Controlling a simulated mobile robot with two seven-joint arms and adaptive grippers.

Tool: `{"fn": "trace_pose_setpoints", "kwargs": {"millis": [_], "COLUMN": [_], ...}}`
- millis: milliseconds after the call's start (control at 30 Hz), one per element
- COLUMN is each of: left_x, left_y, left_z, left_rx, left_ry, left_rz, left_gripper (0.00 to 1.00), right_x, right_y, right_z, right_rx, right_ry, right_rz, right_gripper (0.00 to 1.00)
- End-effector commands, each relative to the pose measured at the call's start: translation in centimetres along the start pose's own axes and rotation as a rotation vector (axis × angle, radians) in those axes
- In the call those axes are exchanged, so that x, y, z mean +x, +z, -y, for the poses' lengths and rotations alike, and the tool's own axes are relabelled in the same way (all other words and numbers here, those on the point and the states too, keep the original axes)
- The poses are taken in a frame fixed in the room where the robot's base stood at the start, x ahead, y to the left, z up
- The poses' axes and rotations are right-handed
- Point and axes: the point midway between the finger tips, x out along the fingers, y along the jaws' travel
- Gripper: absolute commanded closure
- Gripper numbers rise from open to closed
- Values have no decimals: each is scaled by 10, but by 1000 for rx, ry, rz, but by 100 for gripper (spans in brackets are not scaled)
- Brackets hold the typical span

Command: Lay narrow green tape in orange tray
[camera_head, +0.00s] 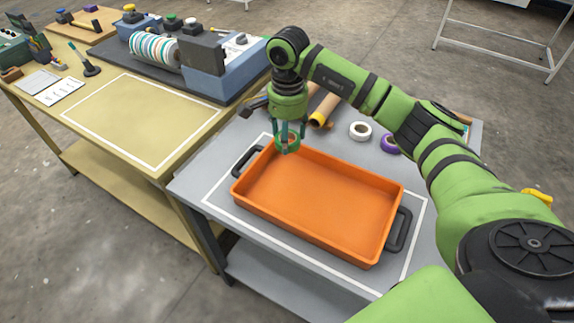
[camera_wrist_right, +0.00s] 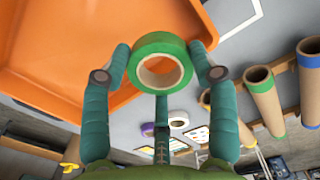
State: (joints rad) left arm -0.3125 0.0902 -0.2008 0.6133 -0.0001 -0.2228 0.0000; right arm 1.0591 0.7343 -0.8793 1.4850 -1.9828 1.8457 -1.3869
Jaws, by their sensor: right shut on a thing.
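The green tape (camera_wrist_right: 162,62) is a roll with a pale core, gripped between the fingers of my right gripper (camera_wrist_right: 160,75) in the right wrist view. In the head view my right gripper (camera_head: 287,140) points down at the far left corner of the orange tray (camera_head: 315,205), with the green roll (camera_head: 281,136) partly hidden by the fingers. The tape appears above the tray's far rim; I cannot tell whether it touches it. The orange tray (camera_wrist_right: 60,75) is empty in the head view and has black handles at both ends. My left gripper is not in view.
A white roll (camera_head: 360,131) and a purple roll (camera_head: 390,143) lie on the grey table (camera_head: 193,184) behind the tray. Cardboard tubes (camera_head: 325,106) lie beside them. The calender press (camera_head: 215,65) stands on the yellow table (camera_head: 57,105) at the left.

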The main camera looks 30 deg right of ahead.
Motion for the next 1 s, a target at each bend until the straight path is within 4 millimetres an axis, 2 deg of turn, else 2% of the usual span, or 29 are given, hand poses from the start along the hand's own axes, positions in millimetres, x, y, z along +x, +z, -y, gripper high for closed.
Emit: {"fn": "trace_pose_setpoints", "kwargs": {"millis": [33, 100, 300, 467, 700, 1000], "left_x": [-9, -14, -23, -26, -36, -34], "left_y": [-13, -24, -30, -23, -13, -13], "left_z": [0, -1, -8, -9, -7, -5], "left_rx": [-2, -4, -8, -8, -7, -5], "left_ry": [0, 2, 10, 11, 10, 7], "left_rz": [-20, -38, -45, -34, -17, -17], "left_gripper": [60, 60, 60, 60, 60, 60], "right_x": [4, 13, 32, 42, 73, 77], "right_y": [12, 27, 53, 58, 58, 57], "right_z": [-6, -11, -21, -23, -23, -22], "right_rx": [-6, -4, 0, 2, 2, 1], "right_ry": [4, 4, 2, 1, 2, -1], "right_rz": [3, 2, 1, 2, 2, 0], "right_gripper": [68, 68, 68, 68, 68, 68]}}
